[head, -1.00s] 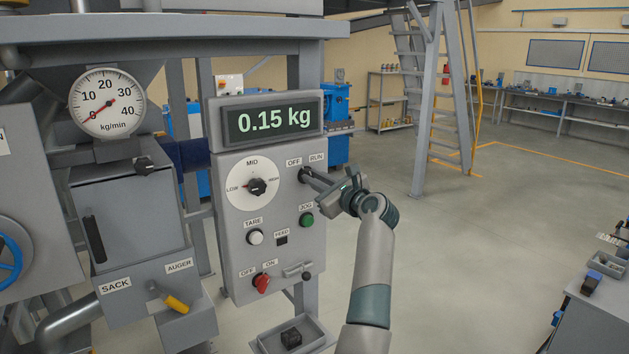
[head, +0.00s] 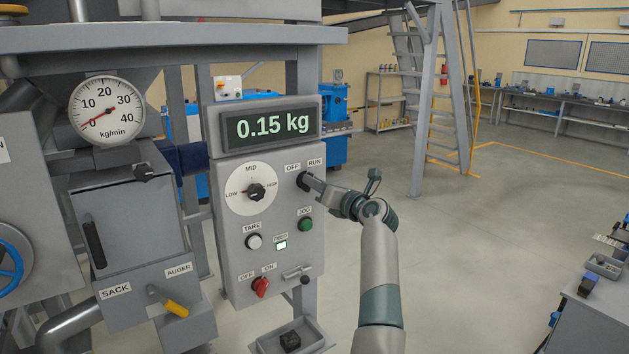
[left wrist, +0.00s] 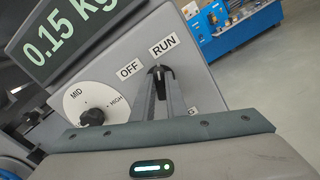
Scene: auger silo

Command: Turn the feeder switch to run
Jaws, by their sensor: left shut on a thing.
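The feeder switch (head: 302,181) is a small dark knob below the OFF and RUN labels on the grey control panel (head: 233,285). My left gripper (head: 308,181) is shut on the knob, with its fingers partly hiding it. In the left wrist view the dark knob (left wrist: 157,70) shows between the two fingertips (left wrist: 159,80), with a pale mark on the RUN side as far as I can tell. The FEED lamp (head: 281,245) is lit. The display (head: 265,125) reads 0.15 kg. My right gripper is not in view.
The speed dial (head: 256,191), green JOG button (head: 305,224), white TARE button (head: 254,242) and red OFF/ON switch (head: 261,287) share the panel. A flow gauge (head: 106,109) sits at the upper left, its needle near zero. Open floor lies right of my arm.

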